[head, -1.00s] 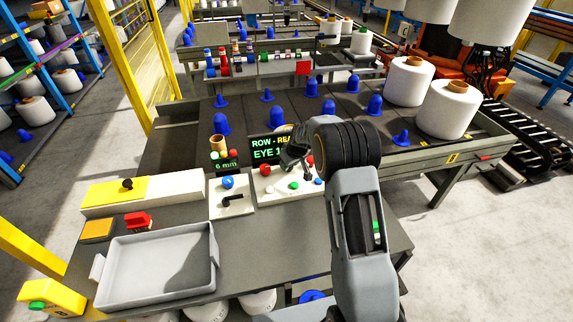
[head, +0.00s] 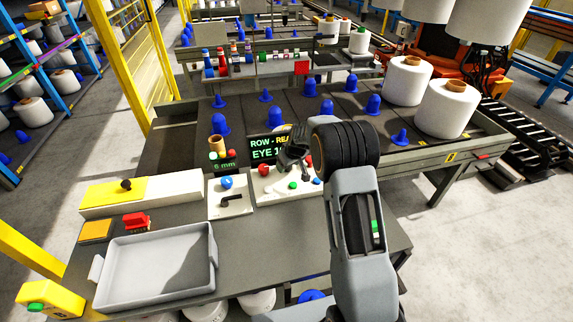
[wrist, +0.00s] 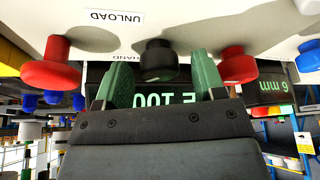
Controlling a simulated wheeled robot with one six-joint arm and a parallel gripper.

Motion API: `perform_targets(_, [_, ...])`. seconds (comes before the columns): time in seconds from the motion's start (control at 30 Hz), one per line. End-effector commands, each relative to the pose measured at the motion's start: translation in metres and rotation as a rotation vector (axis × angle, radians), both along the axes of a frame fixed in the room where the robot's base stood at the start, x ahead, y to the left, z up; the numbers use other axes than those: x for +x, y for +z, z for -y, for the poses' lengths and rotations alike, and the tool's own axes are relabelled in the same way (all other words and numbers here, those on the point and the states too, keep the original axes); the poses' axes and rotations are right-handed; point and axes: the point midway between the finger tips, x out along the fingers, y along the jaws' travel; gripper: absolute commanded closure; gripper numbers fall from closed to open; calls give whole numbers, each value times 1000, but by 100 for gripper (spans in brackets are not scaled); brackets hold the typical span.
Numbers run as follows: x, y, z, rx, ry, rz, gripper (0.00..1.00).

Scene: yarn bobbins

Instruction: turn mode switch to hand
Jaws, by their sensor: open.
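The mode switch appears to be the black knob (wrist: 158,62) on the white control panel (head: 270,190). In the wrist view, seen upside down, it stands between the two green fingers of my open gripper (wrist: 162,78). I cannot tell whether either finger touches it. A partly covered HAND label (wrist: 126,56) is beside the knob, and an UNLOAD label (wrist: 114,17) is farther off. In the head view my gripper (head: 291,160) is over the panel and hides the knob.
A red knob (wrist: 52,66) and another red knob (wrist: 237,66) flank the fingers. A display (head: 268,148) stands behind the panel. A neighbouring panel with a black lever (head: 231,199) is to the left. A grey tray (head: 155,268) sits at the front left.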

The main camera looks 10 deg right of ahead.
Motion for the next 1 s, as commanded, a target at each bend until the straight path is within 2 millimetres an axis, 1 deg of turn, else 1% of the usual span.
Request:
perform_targets(0.17, [0,4,0,0,0,3,37])
perform_targets(0.27, [-3,12,2,0,1,3,37])
perform_targets(0.37, [-9,28,4,-1,1,7,37])
perform_targets(0.5, [-20,56,8,0,0,6,37])
perform_targets(0.7, [-34,91,14,0,-1,4,37])
perform_targets(0.9, [-43,116,18,0,1,3,37])
perform_targets(1.0, [-46,123,19,1,0,2,37])
